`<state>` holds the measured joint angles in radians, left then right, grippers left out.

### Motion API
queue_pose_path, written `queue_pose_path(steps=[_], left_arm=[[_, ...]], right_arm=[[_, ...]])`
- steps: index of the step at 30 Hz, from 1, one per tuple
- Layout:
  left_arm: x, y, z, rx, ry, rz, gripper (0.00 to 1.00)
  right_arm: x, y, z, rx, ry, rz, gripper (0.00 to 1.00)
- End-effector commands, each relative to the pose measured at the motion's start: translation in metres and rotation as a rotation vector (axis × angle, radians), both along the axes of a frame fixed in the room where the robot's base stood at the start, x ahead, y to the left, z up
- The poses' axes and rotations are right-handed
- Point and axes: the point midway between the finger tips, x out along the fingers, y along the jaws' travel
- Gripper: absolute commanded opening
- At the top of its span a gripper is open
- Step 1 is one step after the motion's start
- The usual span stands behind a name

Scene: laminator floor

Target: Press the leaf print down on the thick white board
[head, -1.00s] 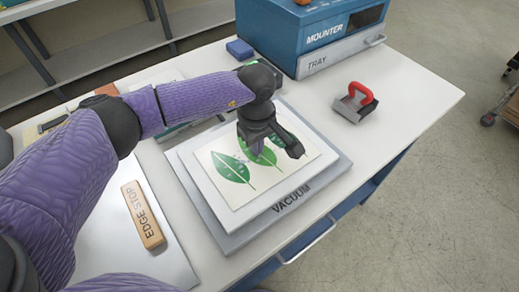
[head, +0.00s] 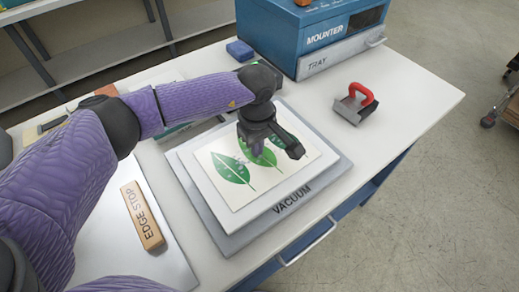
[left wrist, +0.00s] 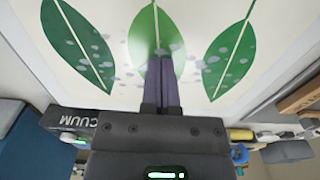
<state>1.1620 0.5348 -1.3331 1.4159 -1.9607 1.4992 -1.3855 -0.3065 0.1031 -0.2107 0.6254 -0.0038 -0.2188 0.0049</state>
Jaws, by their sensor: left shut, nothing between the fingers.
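The leaf print (head: 258,188) is a cream sheet with three green leaves. It lies on the thick white board (head: 227,214), which rests on the grey VACUUM plate (head: 292,203). My left gripper (head: 257,150) is over the print's middle leaf, pointing down, and hides part of it. In the left wrist view the shut, empty fingers (left wrist: 164,75) reach onto the middle leaf of the print (left wrist: 120,20); whether they touch it I cannot tell. Pale grey blotches show across the print there. My right gripper is not seen.
A wooden EDGE STOP block (head: 142,215) lies left of the plate. A red-handled tool (head: 355,103) stands to the right. The blue MOUNTER machine (head: 318,35) and a blue block (head: 239,50) are at the back. The table's right end is clear.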

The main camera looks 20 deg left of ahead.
Motion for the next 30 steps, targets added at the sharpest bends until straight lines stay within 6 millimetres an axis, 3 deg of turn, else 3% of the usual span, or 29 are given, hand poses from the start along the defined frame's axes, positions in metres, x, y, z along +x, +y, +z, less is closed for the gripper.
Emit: queue_pose_path(steps=[11, 30], left_arm=[[-0.002, 0.0, -0.001, 0.002, 0.007, -0.001, 0.0], [-0.001, 0.0, 0.055, 0.001, 0.001, -0.001, 0.0]], right_arm=[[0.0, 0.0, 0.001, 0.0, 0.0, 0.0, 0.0], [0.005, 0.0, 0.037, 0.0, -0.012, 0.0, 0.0]])
